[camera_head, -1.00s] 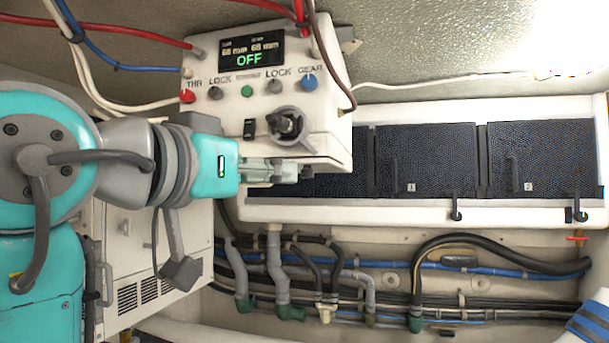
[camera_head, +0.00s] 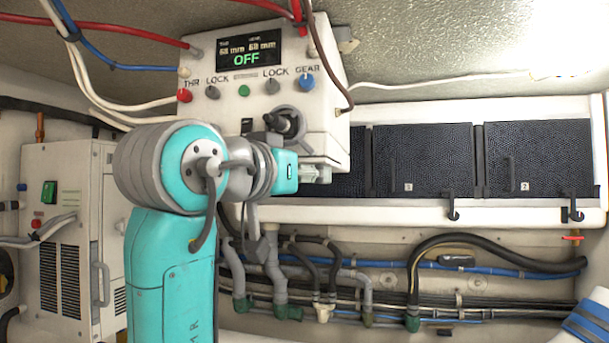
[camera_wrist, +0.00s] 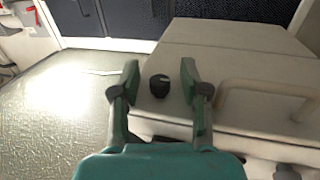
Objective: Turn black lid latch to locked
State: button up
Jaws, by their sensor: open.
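A short black knob, which appears to be the lid latch (camera_wrist: 159,86), stands on a pale box face in the wrist view. My gripper (camera_wrist: 160,67) is open, with one green-grey finger on each side of it and a gap to both. The knob is not held. Whether it lies at fingertip depth I cannot tell. In the head view my gripper (camera_head: 323,173) points right, in front of the lower part of the white control box (camera_head: 322,110). I cannot make out the latch surely in that view. Its locked mark is not readable.
The control box display (camera_head: 250,52) reads OFF, above several small knobs and a grey-ringed black lever (camera_head: 286,123). A pale handle (camera_wrist: 262,90) stands right of the latch. Dark numbered panels (camera_head: 423,160) line the right wall. Hoses and pipes (camera_head: 370,290) run below.

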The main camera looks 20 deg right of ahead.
grip_shut()
dwell(0.3)
jog(key=n+t+y, duration=0.2)
jog(key=y, duration=0.1)
jog(key=n+t+y, duration=0.2)
jog(key=shift+d+n+t+y, duration=0.15)
jog(key=shift+n+t+y, duration=0.15)
jog(key=shift+n+y, duration=0.1)
jog(key=n+t+y, duration=0.1)
jog(key=n+y, duration=0.1)
jog(key=y, duration=0.1)
jog(key=n+t+y, duration=0.1)
jog(key=n+y, duration=0.1)
jog(key=y, duration=0.2)
jog(key=shift+n, duration=0.3)
jog(key=n+y, duration=0.2)
jog(key=y, duration=0.1)
jog(key=n+y, duration=0.2)
jog(key=y, duration=0.1)
jog(key=shift+g+y, duration=0.4)
jog(key=shift+n+g+y, duration=0.8)
jog(key=shift+n+y, duration=0.3)
jog(key=shift+y, duration=0.35)
jog(key=shift+n+g+y, duration=0.8)
jog(key=shift+n+y, duration=0.3)
jog(key=shift+y, duration=0.35)
